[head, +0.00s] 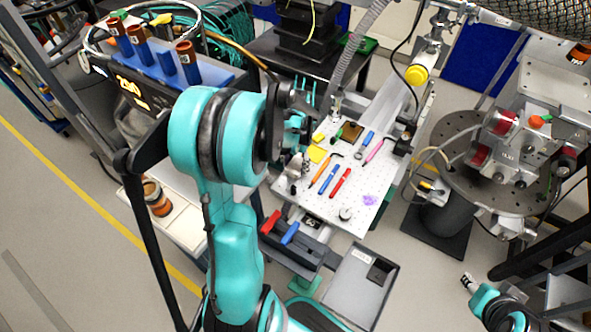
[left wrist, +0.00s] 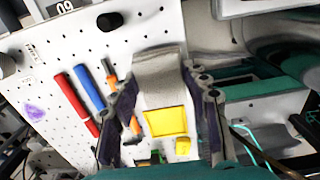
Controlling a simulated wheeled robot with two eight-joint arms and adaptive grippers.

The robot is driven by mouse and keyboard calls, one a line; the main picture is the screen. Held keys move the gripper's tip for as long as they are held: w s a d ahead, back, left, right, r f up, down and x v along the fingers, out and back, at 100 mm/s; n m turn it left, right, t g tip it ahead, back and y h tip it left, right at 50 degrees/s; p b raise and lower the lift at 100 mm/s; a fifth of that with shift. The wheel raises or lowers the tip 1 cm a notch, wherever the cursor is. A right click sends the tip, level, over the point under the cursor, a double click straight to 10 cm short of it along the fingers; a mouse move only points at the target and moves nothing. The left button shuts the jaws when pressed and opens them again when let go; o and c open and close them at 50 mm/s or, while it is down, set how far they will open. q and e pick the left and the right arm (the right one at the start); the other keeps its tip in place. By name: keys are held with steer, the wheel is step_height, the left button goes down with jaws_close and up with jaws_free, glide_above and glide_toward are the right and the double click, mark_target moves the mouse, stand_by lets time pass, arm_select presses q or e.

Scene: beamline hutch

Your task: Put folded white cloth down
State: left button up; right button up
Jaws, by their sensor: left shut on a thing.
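The folded white cloth (left wrist: 160,72) shows as a grey-white folded strip between the fingers of my left gripper (left wrist: 163,105) in the left wrist view. The gripper is shut on it. The cloth is over the white perforated board (left wrist: 60,45); I cannot tell whether it touches the board. In the head view my left gripper (head: 298,140) is at the board's left edge, partly hidden by my own wrist. My right gripper (head: 469,283) is small at the lower right, away from the board, and its jaws are unclear.
The board holds red (head: 341,183) and blue (head: 329,180) pens, several other tools, a yellow pad (head: 316,154) and a purple patch (head: 369,200). A grey bin (head: 357,283) is in front. A round perforated platform (head: 455,170) stands at right. Bare board lies near its front edge.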

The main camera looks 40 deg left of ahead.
mark_target(295, 167)
arm_select(q)
steer(key=shift+f, duration=0.8)
steer(key=shift+f, duration=0.1)
steer(key=o, duration=1.2)
step_height(295, 167, up, 11)
steer(key=p, duration=0.4)
steer(key=shift+s+d+r+m+t, duration=0.2)
steer(key=shift+s+d+r+t, duration=1.1)
steer(key=shift+d, duration=1.95)
steer(key=shift+s+d+r+m+t, duration=0.2)
steer(key=shift+s+d+r+t, duration=1.1)
steer(key=shift+d, duration=2)
steer(key=shift+s+d+r+m+t, duration=0.2)
steer(key=shift+s+d+r+t, duration=1.1)
steer(key=shift+d, duration=1.95)
